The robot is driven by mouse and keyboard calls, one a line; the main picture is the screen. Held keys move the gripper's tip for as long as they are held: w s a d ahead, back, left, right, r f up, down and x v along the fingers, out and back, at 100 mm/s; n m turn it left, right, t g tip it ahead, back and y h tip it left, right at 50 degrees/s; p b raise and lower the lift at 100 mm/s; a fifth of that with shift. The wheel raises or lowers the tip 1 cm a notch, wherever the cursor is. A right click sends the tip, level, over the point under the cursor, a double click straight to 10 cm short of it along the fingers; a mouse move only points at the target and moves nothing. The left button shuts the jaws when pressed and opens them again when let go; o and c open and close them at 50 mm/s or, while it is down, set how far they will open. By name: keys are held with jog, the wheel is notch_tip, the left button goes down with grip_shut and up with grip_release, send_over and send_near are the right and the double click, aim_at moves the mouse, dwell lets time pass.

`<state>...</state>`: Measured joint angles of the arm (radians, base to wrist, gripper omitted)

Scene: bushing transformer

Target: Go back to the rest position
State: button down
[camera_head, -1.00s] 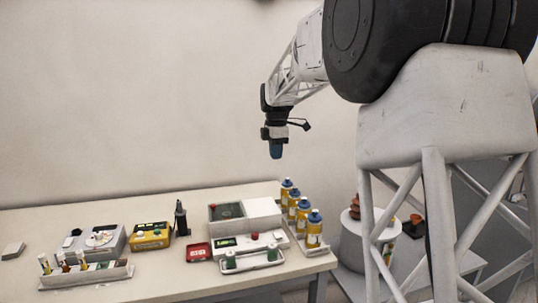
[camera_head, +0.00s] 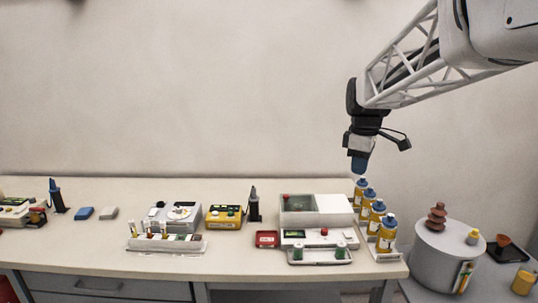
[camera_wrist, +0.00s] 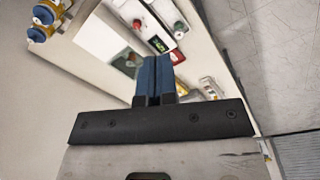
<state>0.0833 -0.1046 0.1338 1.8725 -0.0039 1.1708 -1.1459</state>
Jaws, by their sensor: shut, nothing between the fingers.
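My gripper (camera_head: 359,165) hangs from my arm at the right side of the head view, pointing down, just above the back of the row of bottles. Its blue fingers are together with nothing between them. In the wrist view the blue fingers (camera_wrist: 155,75) are pressed side by side and empty. The table and devices show beyond them.
Several yellow bottles with blue caps (camera_head: 377,215) stand at the table's right end. A white-grey device (camera_head: 330,212) is left of them, then a yellow meter (camera_head: 223,217) and a test-tube rack (camera_head: 167,242). A grey transformer (camera_head: 442,255) stands on the right.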

jog(key=s+a+f+m, duration=0.1)
jog(key=s+f+m, duration=0.3)
jog(key=s, duration=0.7)
jog(key=s+a+f+m+t, duration=0.1)
jog(key=s+f+m, duration=0.3)
jog(key=s, duration=0.8)
jog(key=s+a+f+m, duration=0.3)
jog(key=s+f+m, duration=0.1)
jog(key=s, duration=0.7)
jog(key=shift+s+f+t, duration=0.2)
jog(key=shift+t, duration=0.2)
jog(key=w+d+r+n+g, duration=0.15)
jog(key=w+n, duration=0.25)
jog(key=w, duration=0.9)
jog(key=w+d+r+n+g, duration=0.1)
jog(key=w+d+r+n, duration=0.3)
jog(key=w, duration=0.8)
jog(key=w+d+f+n, duration=0.1)
jog(key=w+f+n, duration=0.2)
jog(key=w, duration=0.5)
jog(key=w+d+f+n+g, duration=0.1)
jog(key=w+f+n, duration=0.2)
jog(key=w, duration=0.5)
jog(key=w+d+f+n, duration=0.1)
jog(key=w+f+n, duration=0.1)
jog(key=w, duration=0.6)
jog(key=shift+w+d+f+n+g, duration=0.3)
jog(key=shift+f+n+g, duration=0.1)
jog(key=shift+n, duration=0.5)
